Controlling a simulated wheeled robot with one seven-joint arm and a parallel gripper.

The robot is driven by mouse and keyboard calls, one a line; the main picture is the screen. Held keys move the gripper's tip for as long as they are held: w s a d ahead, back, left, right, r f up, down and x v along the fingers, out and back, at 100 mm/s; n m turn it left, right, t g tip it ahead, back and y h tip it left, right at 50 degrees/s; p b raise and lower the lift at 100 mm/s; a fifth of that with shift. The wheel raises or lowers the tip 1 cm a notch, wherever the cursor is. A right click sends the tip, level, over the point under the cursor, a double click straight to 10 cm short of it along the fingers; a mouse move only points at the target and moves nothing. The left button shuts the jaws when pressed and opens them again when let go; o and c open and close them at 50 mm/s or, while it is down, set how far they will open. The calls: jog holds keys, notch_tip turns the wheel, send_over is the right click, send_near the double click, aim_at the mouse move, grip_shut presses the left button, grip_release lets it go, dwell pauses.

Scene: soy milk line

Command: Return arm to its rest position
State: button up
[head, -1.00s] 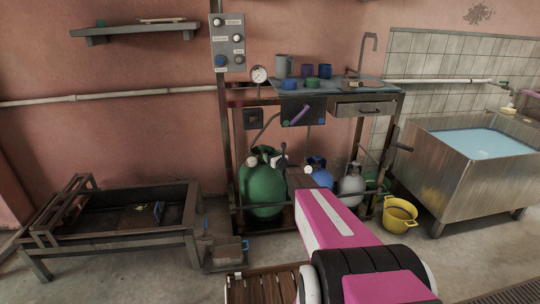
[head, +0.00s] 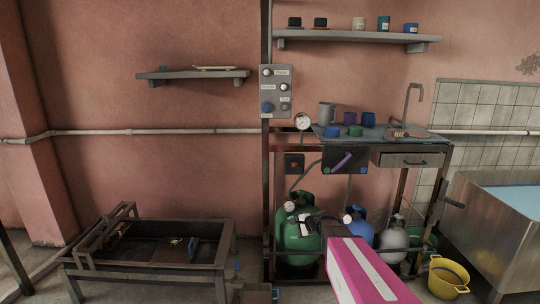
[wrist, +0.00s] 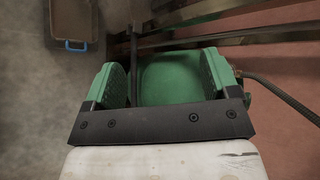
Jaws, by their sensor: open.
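My pink arm (head: 365,273) reaches in from the lower right of the head view. Its end is in front of a green gas cylinder (head: 297,240). My gripper (wrist: 166,76) shows in the wrist view with its two green fingers spread apart and nothing held between them. The green cylinder also shows in the wrist view (wrist: 175,78), behind the gap between the fingers. I cannot tell how far it is from the fingertips.
A workbench (head: 375,132) with cups stands above the cylinders. A blue cylinder (head: 360,232), a grey cylinder (head: 392,240) and a yellow bucket (head: 447,279) are to the right. A low metal frame table (head: 150,278) is at left. A steel tank (head: 500,215) is far right.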

jog(key=s+d+n+g+h, duration=0.2)
jog(key=s+n+h, duration=0.1)
jog(key=s, duration=0.5)
jog(key=s+d+n+g+h, duration=0.2)
jog(key=s+n, duration=0.3)
jog(key=s, duration=0.3)
jog(key=s+d+n+g+h, duration=0.2)
jog(key=s+d+n+h, duration=0.1)
jog(key=s, duration=0.5)
jog(key=shift+d+r+n+h, duration=0.35)
jog(key=shift+n+h, duration=0.15)
jog(key=shift+h, duration=0.1)
